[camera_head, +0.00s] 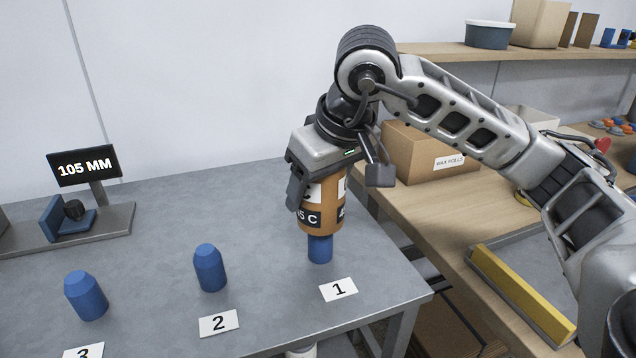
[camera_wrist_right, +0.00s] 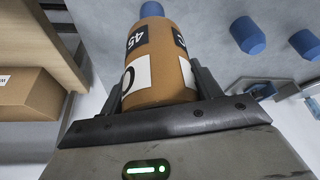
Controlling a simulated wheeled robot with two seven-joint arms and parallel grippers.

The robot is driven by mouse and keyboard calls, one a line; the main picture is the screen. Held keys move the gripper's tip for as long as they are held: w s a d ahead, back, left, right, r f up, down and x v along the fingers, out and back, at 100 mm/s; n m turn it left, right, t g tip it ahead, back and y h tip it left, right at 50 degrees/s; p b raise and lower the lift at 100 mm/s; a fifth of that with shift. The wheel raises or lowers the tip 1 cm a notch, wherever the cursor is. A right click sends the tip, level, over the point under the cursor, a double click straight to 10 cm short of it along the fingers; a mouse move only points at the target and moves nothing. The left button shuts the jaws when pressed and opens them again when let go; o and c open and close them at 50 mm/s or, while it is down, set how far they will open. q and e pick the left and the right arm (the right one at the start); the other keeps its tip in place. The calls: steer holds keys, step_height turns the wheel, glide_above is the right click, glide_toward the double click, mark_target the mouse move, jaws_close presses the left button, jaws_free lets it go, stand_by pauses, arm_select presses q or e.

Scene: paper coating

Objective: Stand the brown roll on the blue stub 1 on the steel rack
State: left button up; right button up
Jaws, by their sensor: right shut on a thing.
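The brown roll (camera_head: 322,209) has black and white labels and stands upright in my right gripper (camera_head: 338,190), which is shut on it from above. Blue stub 1 (camera_head: 320,250) shows directly below the roll, behind the card marked 1 (camera_head: 338,289). The roll's lower end meets or overlaps the stub's top; I cannot tell how far the stub goes inside. In the right wrist view the roll (camera_wrist_right: 158,62) lies between the fingers, with the blue stub (camera_wrist_right: 151,9) just past its far end. My left gripper is not in view.
Blue stub 2 (camera_head: 210,268) and stub 3 (camera_head: 86,295) stand bare to the left on the grey rack top (camera_head: 150,230). A display reading 105 MM (camera_head: 84,167) stands at the back left. A cardboard box marked WAX ROLLS (camera_head: 425,155) is on the wooden table at right.

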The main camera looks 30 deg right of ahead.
mark_target(318, 220)
steer(key=shift+f, duration=0.25)
arm_select(q)
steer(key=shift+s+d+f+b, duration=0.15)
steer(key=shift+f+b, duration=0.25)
steer(key=shift+b, duration=0.25)
arm_select(e)
steer(key=shift+f, duration=0.55)
arm_select(q)
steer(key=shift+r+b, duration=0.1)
steer(key=shift+b, duration=0.2)
arm_select(e)
steer(key=shift+f, duration=0.3)
arm_select(q)
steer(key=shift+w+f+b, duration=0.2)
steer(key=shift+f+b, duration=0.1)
steer(key=shift+b, duration=0.15)
arm_select(e)
steer(key=shift+f, duration=0.55)
arm_select(q)
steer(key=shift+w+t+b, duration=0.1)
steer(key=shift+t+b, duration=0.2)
steer(key=shift+b, duration=0.2)
arm_select(e)
steer(key=shift+f, duration=0.5)
arm_select(q)
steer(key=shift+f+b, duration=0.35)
steer(key=shift+b, duration=0.05)
arm_select(e)
steer(key=shift+f, duration=0.4)
